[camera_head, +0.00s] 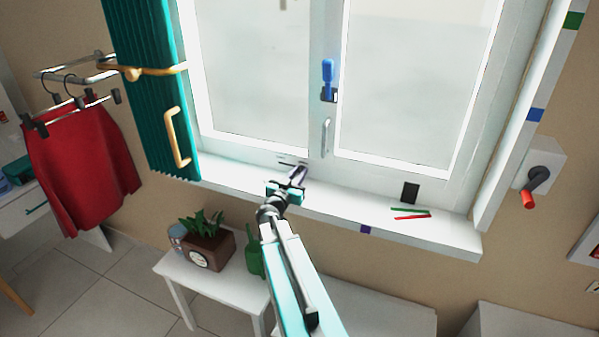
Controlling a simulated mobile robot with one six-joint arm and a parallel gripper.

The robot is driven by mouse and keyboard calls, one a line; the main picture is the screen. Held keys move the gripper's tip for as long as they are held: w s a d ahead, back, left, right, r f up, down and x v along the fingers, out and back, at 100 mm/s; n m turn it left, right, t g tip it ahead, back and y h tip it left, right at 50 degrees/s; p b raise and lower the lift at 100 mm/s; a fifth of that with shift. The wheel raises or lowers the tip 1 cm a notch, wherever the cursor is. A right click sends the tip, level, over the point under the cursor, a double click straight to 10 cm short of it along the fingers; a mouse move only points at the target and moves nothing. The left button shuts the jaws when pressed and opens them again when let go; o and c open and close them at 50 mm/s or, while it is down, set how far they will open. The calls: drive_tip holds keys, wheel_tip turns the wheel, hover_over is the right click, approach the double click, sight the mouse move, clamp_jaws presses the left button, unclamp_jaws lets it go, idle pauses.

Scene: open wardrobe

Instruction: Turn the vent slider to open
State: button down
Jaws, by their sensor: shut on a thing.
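The window's vent (288,159), with thin dark slots, is low in the white frame under the left pane. My gripper (299,174) reaches up over the sill to the frame's lower edge beside these slots. Its fingers are shut on a small part there, which I take to be the vent slider. The fingers and wrist hide most of that part, so its position along the vent cannot be read.
The blue window handle (328,77) and a white pull handle (325,138) are above. A teal shutter (150,85) is folded at left. Green and red sticks (410,213) and a black block (410,193) are right on the sill. A potted plant (205,240) stands below.

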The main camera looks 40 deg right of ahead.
drive_tip(key=c, duration=1.6)
unclamp_jaws()
drive_tip(key=shift+s+d+r, duration=0.1)
drive_tip(key=shift+s+d, duration=0.1)
drive_tip(key=shift+d, duration=0.1)
drive_tip(key=shift+c, duration=0.2)
drive_tip(key=shift+w+a, duration=0.15)
drive_tip(key=shift+a, duration=0.1)
drive_tip(key=shift+b+v, duration=1.05)
drive_tip(key=shift+v, duration=3.2)
drive_tip(key=shift+a+r+p, duration=0.1)
drive_tip(key=shift+r+p, duration=0.05)
drive_tip(key=shift+p, duration=0.3)
drive_tip(key=p+v, duration=0.2)
drive_tip(key=p, duration=0.2)
drive_tip(key=shift+a+p, duration=0.25)
drive_tip(key=shift+p, duration=0.05)
drive_tip(key=shift+p+v, duration=1.3)
drive_tip(key=shift+p, duration=0.5)
